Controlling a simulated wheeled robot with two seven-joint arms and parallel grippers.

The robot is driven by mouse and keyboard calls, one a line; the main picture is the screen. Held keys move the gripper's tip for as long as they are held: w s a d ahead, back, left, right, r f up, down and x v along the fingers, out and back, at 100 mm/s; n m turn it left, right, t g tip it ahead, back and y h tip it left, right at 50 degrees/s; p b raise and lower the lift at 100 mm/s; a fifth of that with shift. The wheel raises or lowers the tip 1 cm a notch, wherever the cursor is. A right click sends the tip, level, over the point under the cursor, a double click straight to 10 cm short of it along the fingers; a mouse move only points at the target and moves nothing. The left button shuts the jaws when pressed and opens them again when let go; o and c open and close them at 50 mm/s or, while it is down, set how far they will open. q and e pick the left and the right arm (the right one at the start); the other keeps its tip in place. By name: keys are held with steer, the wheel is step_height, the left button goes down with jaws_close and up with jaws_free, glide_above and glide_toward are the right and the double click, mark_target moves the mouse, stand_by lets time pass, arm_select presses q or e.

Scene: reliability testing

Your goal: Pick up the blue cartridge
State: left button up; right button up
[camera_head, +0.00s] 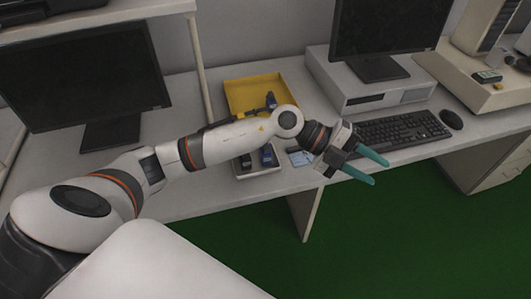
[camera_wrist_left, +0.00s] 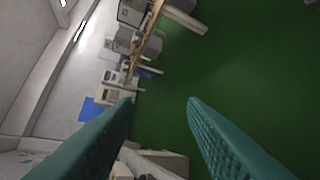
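A small dark-blue item (camera_head: 270,100), which looks like a cartridge, is at the yellow tray (camera_head: 240,88) on the desk. Another dark-blue item (camera_head: 267,156) lies in a pale tray below my left forearm, beside a darker one (camera_head: 246,162). I cannot tell which of these is the blue cartridge. My left gripper (camera_head: 380,172) has its teal fingers apart and empty, beyond the desk's front edge and to the right of both trays. Its open fingers also show in the left wrist view (camera_wrist_left: 159,103). My left arm partly covers the tray area. My right gripper is not in view.
A keyboard (camera_head: 403,129) and mouse (camera_head: 451,119) are on the desk right of the trays. A monitor (camera_head: 85,85) stands at left, and a pale computer case (camera_head: 335,88) under another monitor stands behind. Green floor (camera_head: 420,230) is open in front.

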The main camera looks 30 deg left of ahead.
arm_select(q)
steer(key=w+a+f+g+y, duration=0.1)
steer(key=a+f+y, duration=0.25)
steer(key=a, duration=0.25)
steer(key=w+a+f+g+y, duration=0.1)
steer(key=w+a+f+y, duration=0.1)
steer(key=a+y, duration=0.25)
steer(key=n+y, duration=0.3)
steer(key=y, duration=0.3)
glide_toward(265, 149)
steer(key=shift+w+a+f+g, duration=0.1)
steer(key=shift+w+g, duration=0.3)
steer(key=shift+w, duration=0.65)
step_height(265, 149, down, 6)
steer(key=shift+a+p, duration=0.1)
steer(key=shift+p, duration=0.25)
steer(key=shift+a+f+p, duration=0.1)
steer(key=shift+f+p, duration=0.4)
steer(key=shift+f, duration=2.4)
steer(key=c, duration=0.8)
